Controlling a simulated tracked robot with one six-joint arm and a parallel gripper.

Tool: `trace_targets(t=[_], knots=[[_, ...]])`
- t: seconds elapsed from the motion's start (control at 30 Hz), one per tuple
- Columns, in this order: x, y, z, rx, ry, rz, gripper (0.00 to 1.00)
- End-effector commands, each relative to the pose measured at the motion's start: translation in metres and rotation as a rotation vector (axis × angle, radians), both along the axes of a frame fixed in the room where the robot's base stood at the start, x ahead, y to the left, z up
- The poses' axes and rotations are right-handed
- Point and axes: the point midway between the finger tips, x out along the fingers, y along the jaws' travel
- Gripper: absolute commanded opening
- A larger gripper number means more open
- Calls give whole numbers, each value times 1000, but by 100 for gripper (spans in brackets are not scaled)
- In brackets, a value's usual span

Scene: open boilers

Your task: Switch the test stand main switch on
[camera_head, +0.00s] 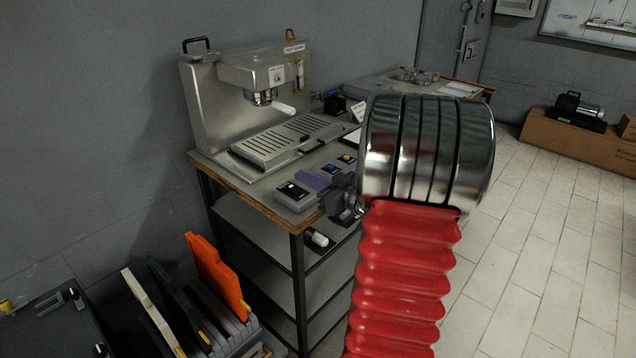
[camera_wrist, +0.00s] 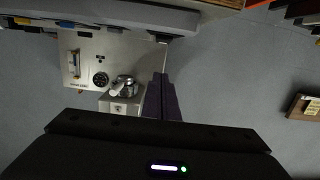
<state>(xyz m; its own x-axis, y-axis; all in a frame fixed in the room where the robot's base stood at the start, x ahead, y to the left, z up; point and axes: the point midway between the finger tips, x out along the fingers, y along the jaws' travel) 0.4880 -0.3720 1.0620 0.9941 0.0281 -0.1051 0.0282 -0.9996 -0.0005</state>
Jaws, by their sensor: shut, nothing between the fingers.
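The test stand (camera_head: 205,105) is a steel machine on the bench, with a tall back plate and a head box jutting forward. On the front of the head box is a small pale plate with a dark knob, which looks like the main switch (camera_head: 277,75); its setting is too small to read. In the wrist view, which looks upside down, the stand's steel panel (camera_wrist: 125,50) and head box (camera_wrist: 118,106) show left of the fingers. My gripper (camera_head: 311,181) has purple fingers, shut and empty, below and right of the switch, apart from it. In the wrist view the fingers (camera_wrist: 160,98) point at the wall.
A portafilter with a white handle (camera_head: 284,108) juts from under the head box, above a slotted drip tray (camera_head: 285,140). A grey box (camera_head: 296,196) sits at the bench's front edge. An orange panel (camera_head: 217,275) stands in a rack lower left. Floor is clear at right.

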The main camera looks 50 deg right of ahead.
Motion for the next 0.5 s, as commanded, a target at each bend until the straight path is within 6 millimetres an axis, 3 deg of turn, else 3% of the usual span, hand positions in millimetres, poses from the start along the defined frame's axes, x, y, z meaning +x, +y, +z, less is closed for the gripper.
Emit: trace_targets(t=[0.17, 0.5], knots=[[29, 2, -3, 0, 0, 3, 0], [31, 1, -39, 1, 1, 0, 0]])
